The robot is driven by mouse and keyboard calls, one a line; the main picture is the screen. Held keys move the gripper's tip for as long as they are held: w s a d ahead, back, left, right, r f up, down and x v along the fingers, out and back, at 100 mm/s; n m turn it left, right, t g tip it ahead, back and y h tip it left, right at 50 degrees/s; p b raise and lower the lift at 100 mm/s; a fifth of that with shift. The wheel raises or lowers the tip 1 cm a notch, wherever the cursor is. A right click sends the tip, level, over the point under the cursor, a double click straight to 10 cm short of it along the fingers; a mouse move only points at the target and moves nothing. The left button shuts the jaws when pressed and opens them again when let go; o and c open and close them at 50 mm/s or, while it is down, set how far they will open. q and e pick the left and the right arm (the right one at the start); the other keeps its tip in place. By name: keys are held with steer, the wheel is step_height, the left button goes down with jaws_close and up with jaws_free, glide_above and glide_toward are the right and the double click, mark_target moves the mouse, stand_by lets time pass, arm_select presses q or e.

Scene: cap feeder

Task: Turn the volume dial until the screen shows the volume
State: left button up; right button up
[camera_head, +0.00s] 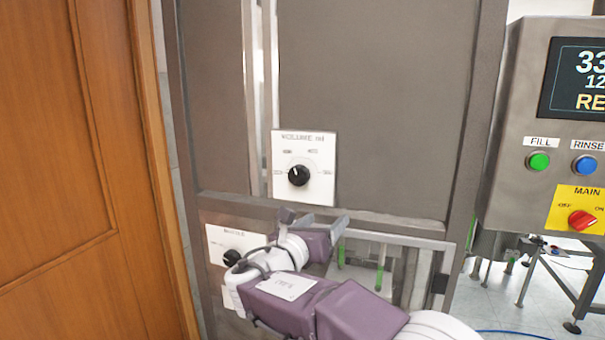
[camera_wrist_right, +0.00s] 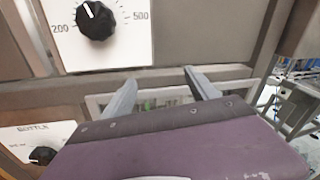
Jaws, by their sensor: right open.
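The black volume dial (camera_head: 299,175) sits on a white plate labelled VOLUME (camera_head: 316,190) on the grey cabinet. Its white pointer mark points up and slightly left. The dial also shows at the top left of the right wrist view (camera_wrist_right: 95,20), between the marks 200 and 500. My right gripper (camera_head: 312,222) is open and empty, just below the plate and apart from the dial. Its two fingers also show in the right wrist view (camera_wrist_right: 160,80). The screen (camera_head: 577,80) at the top right is cut off by the picture edge; "33", "12" and "RE" are readable. My left gripper is not in view.
A bottle dial (camera_head: 232,258) on a second white plate is lower left, partly behind my right arm. A cabinet crossbar (camera_head: 400,225) runs below the volume plate. Green FILL (camera_head: 538,161) and blue RINSE (camera_head: 585,165) buttons and a red MAIN switch (camera_head: 582,220) are right.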

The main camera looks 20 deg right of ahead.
mark_target(298, 179)
steer(key=a+r+n+t+y+p, duration=0.2)
steer(key=a+r+t+p, duration=0.1)
steer(key=a+r, duration=0.55)
steer(key=p+x, duration=0.1)
steer(key=x, duration=0.1)
steer(key=f+p+x, duration=0.1)
steer(key=p+x, duration=0.1)
steer(key=x, duration=0.1)
steer(key=p+x, duration=0.1)
steer(key=x, duration=0.2)
steer(key=shift+w+a+f, duration=0.15)
steer(key=shift+w+a, duration=0.05)
steer(key=shift+w, duration=0.3)
steer(key=shift+w+d+f+p, duration=0.1)
steer(key=shift+w+d+p, duration=0.2)
steer(key=shift+w+p, duration=0.1)
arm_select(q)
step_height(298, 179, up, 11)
